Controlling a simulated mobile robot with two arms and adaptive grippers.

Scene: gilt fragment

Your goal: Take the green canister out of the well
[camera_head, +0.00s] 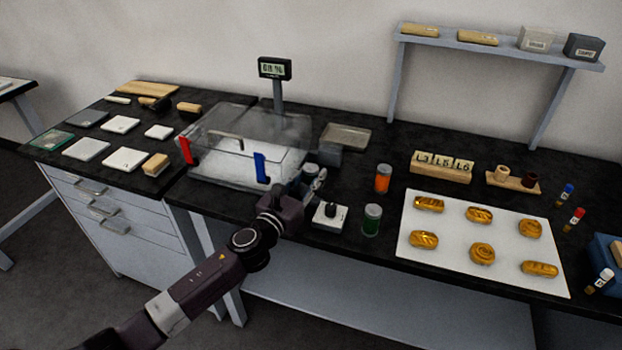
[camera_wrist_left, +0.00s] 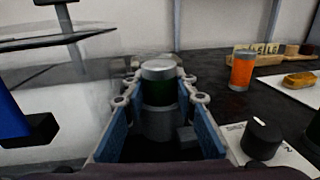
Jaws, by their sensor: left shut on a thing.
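The green canister (camera_wrist_left: 160,92) with a grey cap stands upright between my left gripper's blue-padded fingers in the left wrist view. My left gripper (camera_wrist_left: 160,80) is shut on it. Below the green part is a grey cylindrical body (camera_wrist_left: 160,123), which looks like the well; I cannot tell how deep the canister sits in it. In the head view my left gripper (camera_head: 314,180) is beside the clear box, and the canister's grey cap (camera_head: 309,170) shows only partly behind the fingers. My right gripper is not in view.
A clear box (camera_head: 215,125) with red and blue handles stands left of the gripper. A knob plate (camera_head: 330,214), a second green canister (camera_head: 372,219) and an orange canister (camera_head: 383,178) stand to the right. A white mat (camera_head: 450,228) holds several gilt pieces.

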